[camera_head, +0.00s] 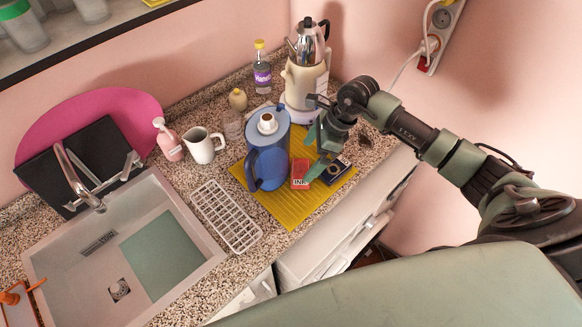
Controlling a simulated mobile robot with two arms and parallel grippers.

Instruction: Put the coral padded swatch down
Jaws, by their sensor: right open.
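The fingers hide part of the mat and may hide part of the coral piece's right edge. My left gripper is not in view.
A blue lidded pitcher (267,160) stands close to the left of the coral piece. A kettle on a cream base (304,82) stands behind the gripper. A white rack (226,214) lies between mat and sink (205,262). The mat's front part is clear, near the counter edge.

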